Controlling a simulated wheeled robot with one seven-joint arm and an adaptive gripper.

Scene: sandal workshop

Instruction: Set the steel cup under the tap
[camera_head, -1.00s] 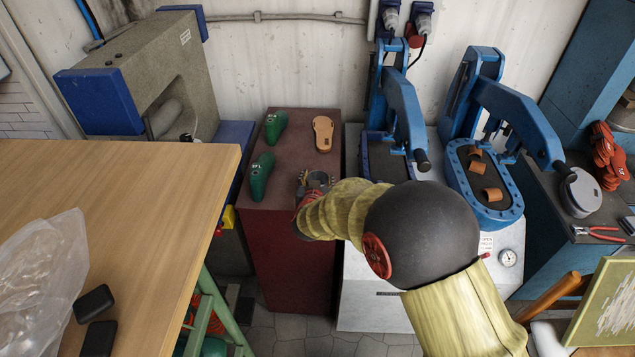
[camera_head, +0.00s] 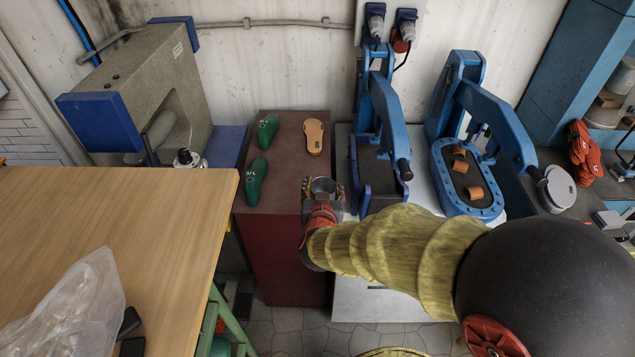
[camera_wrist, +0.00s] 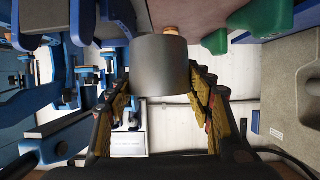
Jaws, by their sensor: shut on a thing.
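The grey steel cup (camera_wrist: 160,66) is held between the two fingers of my gripper (camera_wrist: 163,100) in the wrist view, its side facing the camera. In the head view the cup's rim (camera_head: 323,183) shows at the tip of my gripper (camera_head: 322,192), in front of the dark red cabinet's top. I cannot tell whether the cup touches anything below it. I cannot make out a tap for certain. A small chrome and black fitting (camera_head: 187,159) stands beyond the wooden table, partly hidden by its edge.
Blue presses (camera_head: 470,170) stand to the right. At left, the wooden table (camera_head: 150,220) bears a clear plastic bag (camera_head: 75,310). A grey machine (camera_head: 150,80) stands behind.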

